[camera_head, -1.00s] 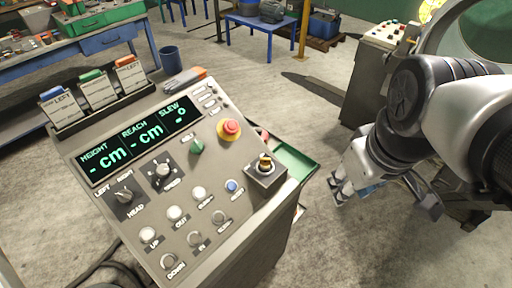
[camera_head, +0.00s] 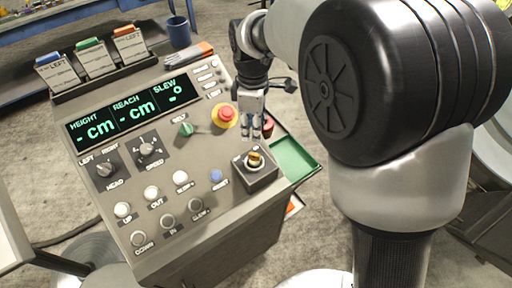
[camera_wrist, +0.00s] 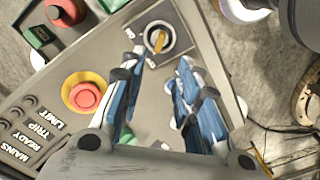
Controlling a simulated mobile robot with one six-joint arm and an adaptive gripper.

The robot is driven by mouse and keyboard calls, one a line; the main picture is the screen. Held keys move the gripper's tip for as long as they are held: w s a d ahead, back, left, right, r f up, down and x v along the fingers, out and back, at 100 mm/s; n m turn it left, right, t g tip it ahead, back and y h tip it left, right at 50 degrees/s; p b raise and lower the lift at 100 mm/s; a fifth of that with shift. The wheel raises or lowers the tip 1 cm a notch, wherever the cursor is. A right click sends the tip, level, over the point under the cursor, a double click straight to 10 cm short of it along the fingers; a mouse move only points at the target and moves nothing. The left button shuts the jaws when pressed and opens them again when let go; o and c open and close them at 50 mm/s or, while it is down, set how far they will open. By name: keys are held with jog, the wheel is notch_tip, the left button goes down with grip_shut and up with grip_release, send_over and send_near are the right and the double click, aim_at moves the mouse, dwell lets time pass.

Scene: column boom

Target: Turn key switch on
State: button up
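The key switch (camera_head: 255,161) is a brass-coloured key in a round dark collar on a raised grey box at the right edge of the console. In the wrist view the key switch (camera_wrist: 158,40) shows beyond the fingertips, near the top middle, with small markings beside it. My gripper (camera_head: 257,132) hangs just behind the key switch, above the console's right edge. In the wrist view my gripper (camera_wrist: 160,80) has its two blue-padded fingers apart, with nothing between them. The fingers are not touching the key.
The grey console (camera_head: 225,180) carries a red emergency button (camera_head: 225,113) on a yellow ring, left of my gripper. A green selector (camera_head: 185,129), several push buttons and a display (camera_head: 130,115) reading dashes are nearby. A green tray (camera_head: 295,160) sits at the right.

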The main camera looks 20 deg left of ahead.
aim_at(254, 154)
notch_tip(254, 154, down, 13)
jog(key=b, duration=0.3)
jog(key=shift+c, duration=0.4)
grip_shut()
